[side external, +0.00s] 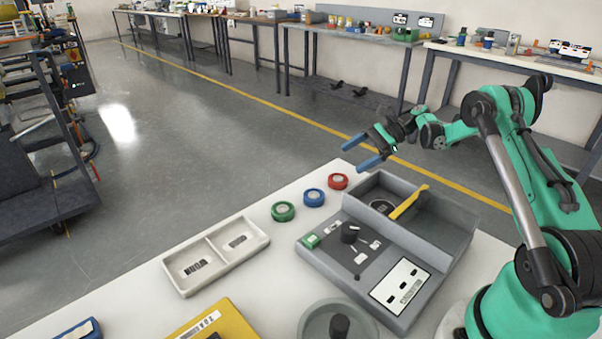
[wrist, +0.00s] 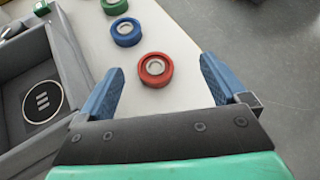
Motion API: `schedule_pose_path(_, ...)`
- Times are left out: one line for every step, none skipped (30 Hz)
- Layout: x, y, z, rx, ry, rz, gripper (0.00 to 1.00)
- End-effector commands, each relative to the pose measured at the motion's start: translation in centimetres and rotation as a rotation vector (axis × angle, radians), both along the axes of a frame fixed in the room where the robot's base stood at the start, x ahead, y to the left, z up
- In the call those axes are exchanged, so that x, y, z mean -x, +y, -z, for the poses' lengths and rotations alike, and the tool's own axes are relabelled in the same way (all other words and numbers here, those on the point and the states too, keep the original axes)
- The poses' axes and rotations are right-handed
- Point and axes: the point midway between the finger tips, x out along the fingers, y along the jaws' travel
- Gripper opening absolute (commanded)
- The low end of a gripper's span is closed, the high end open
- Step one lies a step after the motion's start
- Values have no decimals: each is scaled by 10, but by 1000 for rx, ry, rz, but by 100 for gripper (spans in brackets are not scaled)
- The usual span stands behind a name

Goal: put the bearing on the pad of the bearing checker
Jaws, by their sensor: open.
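Three ring-shaped pieces with pale centres, which look like bearings, lie flat on the white table: a red one (side external: 338,181), a blue one (side external: 314,197) and a green one (side external: 283,211). My gripper (side external: 358,153) is open and empty, above and beyond the red ring. In the wrist view the red ring (wrist: 155,70) shows between the spread blue fingers, apart from them. The grey bearing checker (side external: 325,262) stands right of the rings. A round dark pad with pale bars (wrist: 42,101) lies in its back compartment, partly visible from the side (side external: 381,207).
A yellow-handled part (side external: 408,203) lies across the checker's back compartment. A pale two-compartment tray (side external: 215,256) stands at left, with a yellow box (side external: 215,322) and a round grey dish (side external: 310,322) in front. The table between tray and checker is clear.

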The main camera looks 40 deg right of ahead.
Motion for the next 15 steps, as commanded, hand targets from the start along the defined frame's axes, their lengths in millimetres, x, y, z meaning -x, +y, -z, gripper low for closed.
schedule_pose_path(-6, 15, -15, 72, -23, -41, 92)
schedule_pose_path(-9, 23, -22, 122, -40, -66, 92)
schedule_pose_path(-12, 36, -33, 193, -65, -105, 92)
schedule_pose_path(-13, 45, -40, 248, -85, -136, 92)
schedule_pose_path(-13, 54, -47, 303, -106, -168, 92)
schedule_pose_path(-12, 66, -56, 377, -135, -213, 92)
schedule_pose_path(-10, 76, -62, 433, -159, -250, 92)
schedule_pose_path(-8, 85, -68, 488, -182, -288, 92)
schedule_pose_path(-4, 97, -75, 561, -216, -340, 92)
schedule_pose_path(1, 105, -80, 617, -242, -382, 92)
schedule_pose_path(5, 114, -85, 671, -269, -424, 92)
schedule_pose_path(13, 125, -90, 745, -306, -483, 92)
schedule_pose_path(19, 132, -94, 800, -335, -528, 92)
schedule_pose_path(25, 139, -97, 855, -365, -576, 92)
schedule_pose_path(34, 148, -100, 928, -405, -640, 92)
